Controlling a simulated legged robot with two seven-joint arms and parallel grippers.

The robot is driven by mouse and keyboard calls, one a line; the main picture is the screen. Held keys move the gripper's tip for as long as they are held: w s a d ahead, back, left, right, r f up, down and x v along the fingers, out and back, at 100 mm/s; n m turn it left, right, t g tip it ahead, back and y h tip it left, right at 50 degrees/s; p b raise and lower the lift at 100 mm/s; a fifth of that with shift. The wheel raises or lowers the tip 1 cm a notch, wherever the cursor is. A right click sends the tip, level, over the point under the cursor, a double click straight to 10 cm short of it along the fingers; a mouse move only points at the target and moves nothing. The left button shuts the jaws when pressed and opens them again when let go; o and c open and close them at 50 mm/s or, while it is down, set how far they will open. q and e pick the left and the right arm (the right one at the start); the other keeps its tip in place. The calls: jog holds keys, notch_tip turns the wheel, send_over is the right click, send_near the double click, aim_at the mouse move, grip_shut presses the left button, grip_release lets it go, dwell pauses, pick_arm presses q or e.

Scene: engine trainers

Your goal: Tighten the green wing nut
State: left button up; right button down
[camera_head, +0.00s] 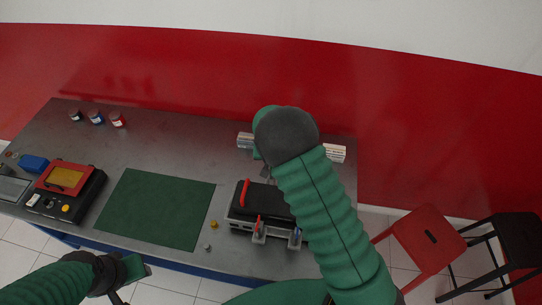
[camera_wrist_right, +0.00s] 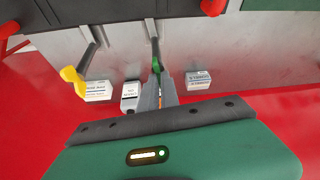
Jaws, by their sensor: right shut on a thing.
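The green wing nut (camera_wrist_right: 156,66) shows in the right wrist view, on the end of a grey rod. My right gripper (camera_wrist_right: 160,88) is shut on it, with the grey fingers hiding part of it. A yellow wing nut (camera_wrist_right: 73,80) sits on a similar rod to the left. In the head view, my right arm covers the green wing nut and most of the gripper beside the black engine trainer (camera_head: 270,199). My left gripper (camera_head: 134,268) is near the table's front edge, away from the trainer; its jaws are unclear.
White labelled boxes (camera_head: 336,152) stand behind the trainer. A green mat (camera_head: 155,208) lies mid-table, with a red-and-black device (camera_head: 68,180) to its left. Several small jars (camera_head: 118,120) stand at the back left. A red stool (camera_head: 428,238) is right of the table.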

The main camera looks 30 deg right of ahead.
jog(key=shift+s+a+f+m+g+h+p, duration=0.1)
jog(key=shift+s+f+m+g+h+p, duration=0.1)
jog(key=shift+m, duration=0.3)
jog(key=shift+s+a+f+m+g+h+p, duration=0.1)
jog(key=shift+s+m+p, duration=0.1)
jog(key=shift+m, duration=0.3)
jog(key=c, duration=1.6)
grip_release()
jog(key=shift+s, duration=0.1)
jog(key=shift+a, duration=0.1)
jog(key=shift+r, duration=0.1)
jog(key=shift+w, duration=0.25)
jog(key=shift+r, duration=0.15)
